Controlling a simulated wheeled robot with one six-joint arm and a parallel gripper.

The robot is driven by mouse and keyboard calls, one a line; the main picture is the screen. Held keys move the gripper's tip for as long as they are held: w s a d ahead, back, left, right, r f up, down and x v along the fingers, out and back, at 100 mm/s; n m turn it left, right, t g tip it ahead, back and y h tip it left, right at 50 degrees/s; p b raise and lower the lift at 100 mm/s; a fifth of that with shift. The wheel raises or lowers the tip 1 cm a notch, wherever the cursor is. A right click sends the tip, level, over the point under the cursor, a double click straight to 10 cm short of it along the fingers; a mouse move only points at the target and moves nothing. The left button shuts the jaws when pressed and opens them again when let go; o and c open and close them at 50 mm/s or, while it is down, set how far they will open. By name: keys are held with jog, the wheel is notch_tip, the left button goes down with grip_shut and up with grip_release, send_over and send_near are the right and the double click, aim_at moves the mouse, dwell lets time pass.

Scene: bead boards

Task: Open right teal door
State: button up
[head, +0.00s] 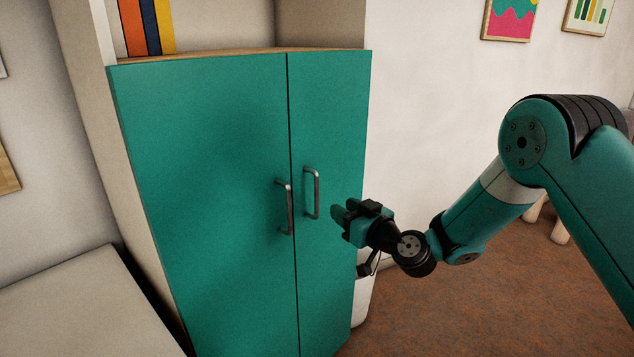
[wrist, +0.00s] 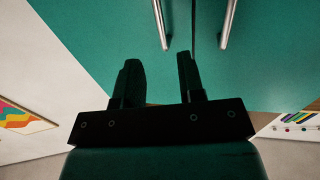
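The right teal door (head: 335,130) is the narrow-looking right half of a tall cabinet and looks closed, flush with the left teal door (head: 205,180). Its grey upright bar handle (head: 316,194) sits near the middle seam, beside the left door's handle (head: 290,208). My gripper (head: 343,212) is to the right of the right door's handle, pointing toward the cabinet and apart from the handle. In the wrist view its two dark fingers (wrist: 158,62) stand apart with nothing between them. Two handle bars show beyond the fingertips there.
Books (head: 146,27) stand on the open shelf above the doors. A pale flat surface (head: 75,305) lies in front of the cabinet at the left. A white object (head: 362,303) stands on the floor beside the cabinet's right side. Brown floor (head: 455,320) is open at the right.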

aim_at(318, 192)
jog(key=p+x, duration=0.3)
jog(key=x, duration=0.7)
jog(key=shift+w+a, duration=0.25)
jog(key=shift+c, duration=0.5)
grip_shut()
